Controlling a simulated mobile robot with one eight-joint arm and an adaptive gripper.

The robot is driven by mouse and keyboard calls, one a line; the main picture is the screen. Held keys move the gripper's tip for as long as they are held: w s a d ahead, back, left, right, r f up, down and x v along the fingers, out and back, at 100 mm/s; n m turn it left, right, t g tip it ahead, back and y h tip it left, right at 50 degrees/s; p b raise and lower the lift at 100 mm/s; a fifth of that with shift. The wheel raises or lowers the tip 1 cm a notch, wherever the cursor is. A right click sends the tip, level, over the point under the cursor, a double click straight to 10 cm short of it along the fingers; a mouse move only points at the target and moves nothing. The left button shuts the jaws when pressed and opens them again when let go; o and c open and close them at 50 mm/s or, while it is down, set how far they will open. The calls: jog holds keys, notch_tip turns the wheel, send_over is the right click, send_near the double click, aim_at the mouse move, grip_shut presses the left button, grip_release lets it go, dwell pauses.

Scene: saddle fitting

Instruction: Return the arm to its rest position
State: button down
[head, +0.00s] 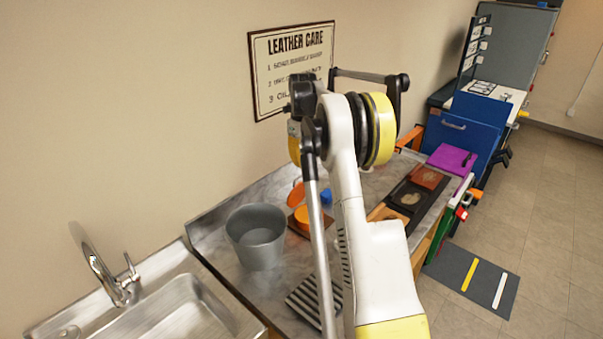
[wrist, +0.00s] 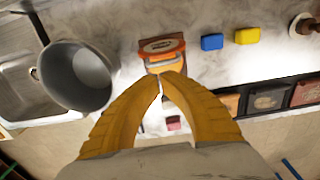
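My arm stands over the counter in the head view, bent at a black and yellow joint, and it hides my gripper there. In the wrist view my gripper (wrist: 161,77) has two yellow fingers whose tips come together. I see nothing held between them. Beyond the tips is an open orange tin (wrist: 163,62) on a brown block. In the head view the orange tin (head: 302,216) sits on the counter with its round lid tilted up behind it.
A grey bucket (head: 257,237) stands between the sink (head: 165,314) and the tin. Blue (wrist: 212,42) and yellow (wrist: 247,36) blocks lie nearby. A dark tray (head: 407,196) with leather-coloured squares is at the counter's front edge. A sign (head: 290,68) hangs on the wall behind.

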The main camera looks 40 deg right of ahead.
notch_tip(320, 180, up, 7)
jog(key=shift+f, duration=0.15)
jog(key=shift+a, duration=0.1)
jog(key=s+a+r+n+t+b, duration=0.1)
jog(key=s+a+r+n+b, duration=0.15)
jog(key=a+n, duration=0.35)
jog(key=s+a+r+n+t+h+b, duration=0.1)
jog(key=s+a+n, duration=0.35)
jog(key=a, duration=0.45)
jog(key=s+a+r+n+t+b, duration=0.1)
jog(key=s+a+n, duration=0.1)
jog(key=a+n, duration=0.4)
jog(key=s+a+f+n+t+b, duration=0.2)
jog(key=s+a+f+n, duration=0.4)
jog(key=s+a+n, duration=0.2)
jog(key=s+a+f+n+t+y+b, duration=0.1)
jog(key=s+a+f+n+t+b, duration=0.1)
jog(key=s+a+f+n, duration=0.5)
jog(key=s+a+n, duration=0.1)
jog(key=s+n, duration=0.2)
jog(key=s, duration=0.1)
jog(key=shift+s+a+f+b, duration=0.3)
jog(key=shift+s, duration=0.05)
